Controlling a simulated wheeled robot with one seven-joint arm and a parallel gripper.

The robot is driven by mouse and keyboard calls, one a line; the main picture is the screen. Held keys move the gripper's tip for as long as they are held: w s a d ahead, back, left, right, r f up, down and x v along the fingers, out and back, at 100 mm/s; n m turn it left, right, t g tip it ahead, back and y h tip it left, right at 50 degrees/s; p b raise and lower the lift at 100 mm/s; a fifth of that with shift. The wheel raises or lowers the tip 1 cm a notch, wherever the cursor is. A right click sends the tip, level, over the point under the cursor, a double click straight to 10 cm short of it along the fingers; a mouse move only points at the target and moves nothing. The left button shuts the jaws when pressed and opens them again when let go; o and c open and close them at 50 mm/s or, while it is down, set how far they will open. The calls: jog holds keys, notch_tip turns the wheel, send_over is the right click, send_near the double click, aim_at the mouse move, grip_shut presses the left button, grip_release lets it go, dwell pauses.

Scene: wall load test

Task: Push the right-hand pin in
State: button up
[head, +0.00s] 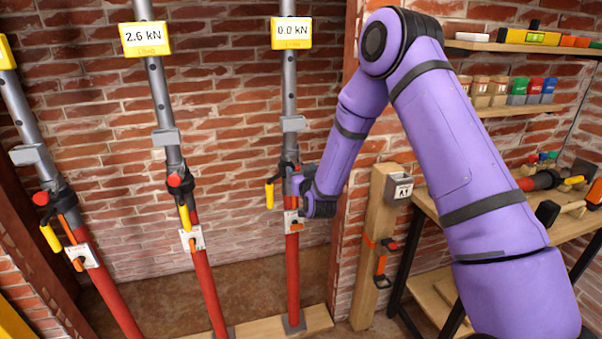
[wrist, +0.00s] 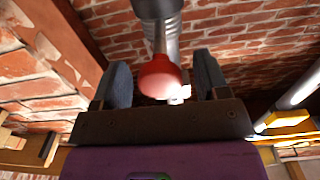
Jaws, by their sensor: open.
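The right-hand prop (head: 290,90) is a grey tube over a red tube, with a display (head: 291,33) reading 0.0 kN. Its pin shows in the wrist view as a round red knob (wrist: 160,77) in front of the grey tube (wrist: 163,35). My gripper (wrist: 162,66) is open, one dark finger on each side of the knob, with visible gaps. A small white piece sits beside the knob. In the head view my gripper (head: 296,184) is at the right-hand prop's collar and hides the pin there. How deep the pin sits cannot be told.
The middle prop (head: 157,90) has a display (head: 145,38) reading 2.6 kN and a red knob (head: 175,180). The left prop (head: 20,110) also has a red knob (head: 41,198). A wooden post (head: 378,230) and a workbench (head: 425,205) stand right of the right-hand prop.

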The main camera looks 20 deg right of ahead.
grip_shut()
jog(key=shift+w, duration=2.85)
jog(key=shift+r, duration=0.1)
grip_release()
jog(key=shift+w, duration=0.15)
jog(key=s, duration=1.1)
